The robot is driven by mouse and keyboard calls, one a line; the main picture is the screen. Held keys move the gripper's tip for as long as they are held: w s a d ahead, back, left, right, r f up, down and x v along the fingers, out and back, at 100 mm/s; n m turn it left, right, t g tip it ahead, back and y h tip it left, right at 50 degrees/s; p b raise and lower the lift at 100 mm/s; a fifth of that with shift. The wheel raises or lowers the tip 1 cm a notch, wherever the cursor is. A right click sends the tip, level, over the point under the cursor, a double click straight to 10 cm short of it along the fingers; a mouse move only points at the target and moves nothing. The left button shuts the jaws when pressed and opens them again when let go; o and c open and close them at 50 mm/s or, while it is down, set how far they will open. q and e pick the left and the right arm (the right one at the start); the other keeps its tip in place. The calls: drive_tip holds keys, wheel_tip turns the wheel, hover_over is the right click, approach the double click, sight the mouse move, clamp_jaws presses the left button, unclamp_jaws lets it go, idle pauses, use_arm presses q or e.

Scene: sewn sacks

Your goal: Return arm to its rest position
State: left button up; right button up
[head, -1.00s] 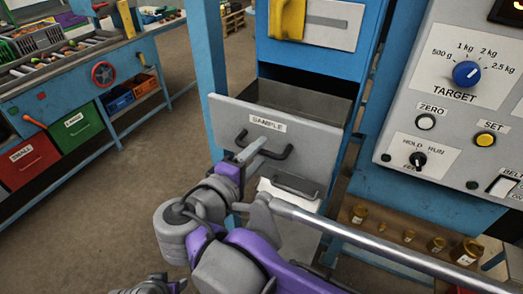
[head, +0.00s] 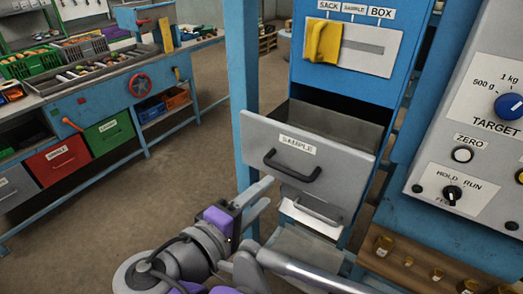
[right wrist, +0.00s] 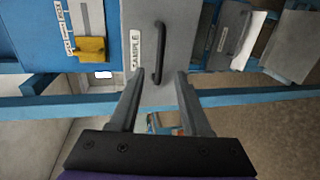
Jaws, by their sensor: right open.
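My right gripper (head: 263,196) is open and empty, in front of the grey SAMPLE drawer (head: 340,172). In the head view its fingers are below and left of the drawer's black handle (head: 291,168). In the right wrist view the two fingers (right wrist: 160,76) point at the drawer front, and the black handle (right wrist: 159,50) lies beyond their tips, apart from them. The drawer stands pulled out of the blue cabinet (head: 345,77). My right arm reaches in from the bottom of the head view. My left gripper is not in view.
A yellow lever (head: 323,42) is at SACK on the cabinet. A grey control panel (head: 470,125) stands at the right, above a wooden shelf (head: 425,262) with small brass weights. A blue workbench (head: 90,105) with bins is at the left. Open floor (head: 130,215) lies between.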

drive_tip(key=shift+d+f, duration=0.1)
drive_tip(key=s+d+f+m+g+y, duration=0.2)
drive_tip(key=d+f, duration=0.4)
drive_tip(key=f, duration=0.3)
drive_tip(key=s+d+f+m+g+y, duration=0.3)
drive_tip(key=d+f+m+y, duration=0.1)
drive_tip(key=f, duration=0.6)
drive_tip(key=s+d+f+m+g+y, duration=0.2)
drive_tip(key=d+f+m, duration=0.3)
drive_tip(key=f, duration=0.5)
drive_tip(key=d, duration=0.2)
drive_tip(key=shift+s+d+y, duration=0.2)
drive_tip(key=shift+d+y, duration=0.15)
drive_tip(key=shift+y, duration=0.05)
